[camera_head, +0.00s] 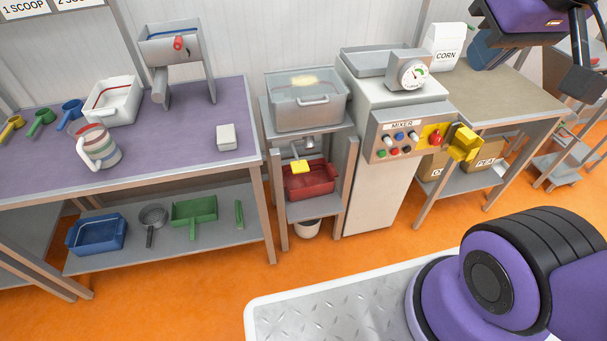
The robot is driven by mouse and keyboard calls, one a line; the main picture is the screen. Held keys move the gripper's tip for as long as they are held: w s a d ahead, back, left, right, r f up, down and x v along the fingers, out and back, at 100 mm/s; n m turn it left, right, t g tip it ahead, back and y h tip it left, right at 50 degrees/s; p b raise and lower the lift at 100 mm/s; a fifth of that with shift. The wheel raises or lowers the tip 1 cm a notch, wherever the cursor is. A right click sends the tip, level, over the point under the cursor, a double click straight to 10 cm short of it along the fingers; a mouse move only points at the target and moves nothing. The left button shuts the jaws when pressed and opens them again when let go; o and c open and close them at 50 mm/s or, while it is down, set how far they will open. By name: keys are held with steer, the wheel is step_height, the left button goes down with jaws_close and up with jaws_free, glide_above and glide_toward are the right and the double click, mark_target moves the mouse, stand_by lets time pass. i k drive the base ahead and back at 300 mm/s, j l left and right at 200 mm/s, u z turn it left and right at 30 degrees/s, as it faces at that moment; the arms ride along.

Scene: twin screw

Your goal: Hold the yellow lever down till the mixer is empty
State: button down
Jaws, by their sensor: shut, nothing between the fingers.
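The mixer has a grey tub (305,112) with a handle on its front and a pale yellow patch showing at its top. Its grey cabinet (375,195) stands to the right with a panel labelled MIXER (402,127). A yellow lever (300,167) sticks out below the tub, above a red bin (312,182) on the stand. How much is in the tub is hard to tell. My gripper (583,82) is at the top right, shut and empty, far from the lever and touching nothing that I can see.
A yellow block (464,143) juts from the panel's right end. A purple-topped table (190,140) with scoops and a jug stands left. A bench (510,100) with a CORN container (447,50) stands right. Orange floor (220,290) lies clear in front.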

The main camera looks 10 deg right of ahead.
mark_target(298, 166)
steer(key=i+j+z, duration=0.15)
steer(key=j, duration=0.2)
steer(key=i+j+z, duration=0.15)
steer(key=j, duration=0.2)
steer(key=i+j+z, duration=0.15)
steer(key=j, duration=0.25)
steer(key=i+j+z, duration=0.15)
steer(key=j, duration=0.2)
steer(key=k, duration=0.05)
